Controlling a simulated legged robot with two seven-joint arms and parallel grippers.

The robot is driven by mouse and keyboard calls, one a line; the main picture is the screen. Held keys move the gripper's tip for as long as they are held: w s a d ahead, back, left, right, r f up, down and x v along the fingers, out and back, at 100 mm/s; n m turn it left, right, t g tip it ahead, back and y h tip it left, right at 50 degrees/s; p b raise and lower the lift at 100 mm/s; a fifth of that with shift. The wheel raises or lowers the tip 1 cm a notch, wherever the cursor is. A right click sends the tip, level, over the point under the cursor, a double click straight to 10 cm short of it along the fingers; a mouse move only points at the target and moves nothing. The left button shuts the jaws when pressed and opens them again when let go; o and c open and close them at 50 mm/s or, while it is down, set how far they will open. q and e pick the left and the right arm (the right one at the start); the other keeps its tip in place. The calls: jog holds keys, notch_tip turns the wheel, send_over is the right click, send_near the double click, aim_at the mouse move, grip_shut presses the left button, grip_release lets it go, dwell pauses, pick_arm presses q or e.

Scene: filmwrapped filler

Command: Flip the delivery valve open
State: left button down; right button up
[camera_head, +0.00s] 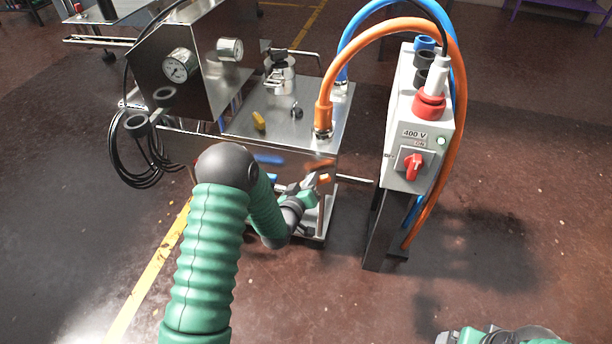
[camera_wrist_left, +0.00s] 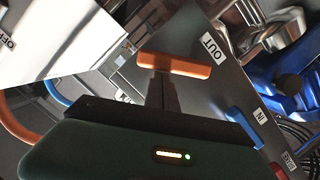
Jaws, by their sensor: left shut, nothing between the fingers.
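The delivery valve appears to be the one with the orange handle (camera_wrist_left: 175,66), beside the OUT label (camera_wrist_left: 212,49) in the left wrist view. In the head view the orange handle (camera_head: 320,165) is on the front of the steel machine, below its top edge. My left gripper (camera_head: 322,180) is shut and empty, just below the handle. In the left wrist view its closed fingers (camera_wrist_left: 162,88) point at the handle's middle; I cannot tell whether they touch it. A blue handle (camera_head: 268,159) sits to the left, by the IN label (camera_wrist_left: 261,117).
A grey 400 V switch box (camera_head: 420,130) with a red knob (camera_head: 413,166) stands on a post to the right. Orange (camera_head: 450,70) and blue hoses arch above. Part of my right arm shows at the bottom right.

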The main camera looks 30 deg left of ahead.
aim_at(322, 184)
pick_arm(q)
jog(key=shift+w+d+f+m+y, duration=0.15)
jog(key=shift+d+f+m, duration=0.1)
jog(key=shift+d+m, duration=0.3)
jog(key=shift+d+f+m+y, duration=0.15)
jog(key=shift+d+f+m, duration=0.15)
jog(key=shift+m, duration=0.35)
jog(key=shift+w+d+f+m+g+y, duration=0.15)
jog(key=shift+d+f+m+g+y, duration=0.35)
jog(key=shift+m, duration=0.6)
jog(key=shift+d+f, duration=0.2)
jog(key=shift+f, duration=0.3)
